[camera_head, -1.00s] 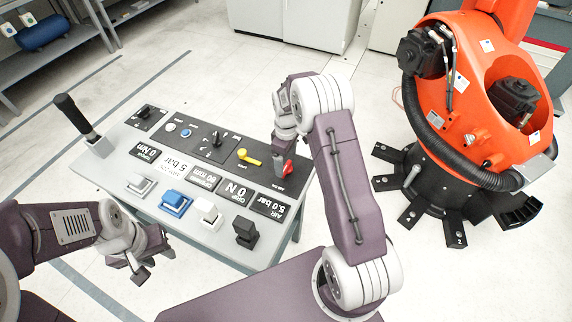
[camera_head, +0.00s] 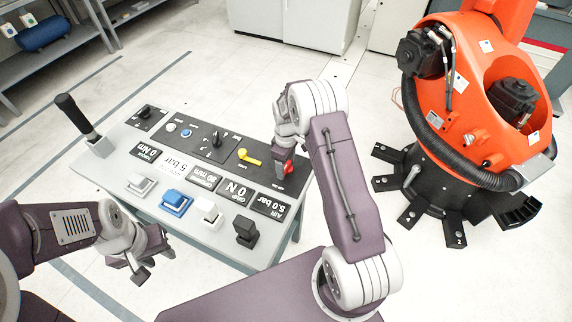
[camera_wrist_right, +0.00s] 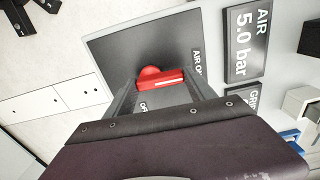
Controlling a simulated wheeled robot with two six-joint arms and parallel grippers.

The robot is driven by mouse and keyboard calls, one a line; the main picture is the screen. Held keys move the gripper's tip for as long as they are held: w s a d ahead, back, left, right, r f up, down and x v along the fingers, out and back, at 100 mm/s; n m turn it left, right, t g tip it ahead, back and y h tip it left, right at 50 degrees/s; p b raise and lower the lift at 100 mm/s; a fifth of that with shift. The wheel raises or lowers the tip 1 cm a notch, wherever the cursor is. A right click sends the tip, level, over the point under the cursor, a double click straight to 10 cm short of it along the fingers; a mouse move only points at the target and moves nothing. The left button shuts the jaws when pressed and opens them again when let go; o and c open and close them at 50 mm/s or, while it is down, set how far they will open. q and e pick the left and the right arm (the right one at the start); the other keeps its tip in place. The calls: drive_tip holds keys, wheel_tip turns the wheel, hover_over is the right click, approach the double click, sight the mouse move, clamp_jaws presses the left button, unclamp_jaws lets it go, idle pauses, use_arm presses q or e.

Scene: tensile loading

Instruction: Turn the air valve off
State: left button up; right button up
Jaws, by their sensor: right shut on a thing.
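The red air valve handle (camera_head: 289,169) sits on a dark plate at the right end of the slanted console. It also shows in the right wrist view (camera_wrist_right: 160,80), lying roughly level across the picture on the plate. My right gripper (camera_head: 283,166) is over the valve, shut on the red handle, with a finger on either side of it in the wrist view. The plate's lettering is partly hidden by a finger. A sign reading "AIR 5.0 bar" (camera_head: 268,207) is beside the plate. My left gripper (camera_head: 140,265) hangs open and empty left of the console's front.
The console (camera_head: 118,185) carries a yellow lever (camera_head: 249,157), a blue button (camera_head: 175,202), several other buttons and knobs, and a black-handled lever (camera_head: 75,115) at left. A large orange robot (camera_head: 475,110) stands at right. Open floor lies behind the console.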

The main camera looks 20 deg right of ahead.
drive_tip(key=m, duration=0.1)
drive_tip(key=m+p, duration=0.1)
drive_tip(key=m, duration=0.1)
drive_tip(key=shift+w+a+r, duration=0.1)
drive_tip(key=shift+w+a, duration=0.05)
drive_tip(key=shift+w, duration=0.05)
drive_tip(key=m, duration=0.3)
drive_tip(key=m+p, duration=0.1)
drive_tip(key=m, duration=0.1)
drive_tip(key=shift+w, duration=0.3)
drive_tip(key=m, duration=0.4)
drive_tip(key=shift+w+m+p, duration=0.3)
drive_tip(key=shift+p, duration=0.05)
drive_tip(key=m, duration=0.4)
drive_tip(key=shift+w+d+m, duration=0.2)
drive_tip(key=shift+w+m, duration=0.05)
drive_tip(key=shift+m, duration=0.15)
drive_tip(key=o, duration=1.4)
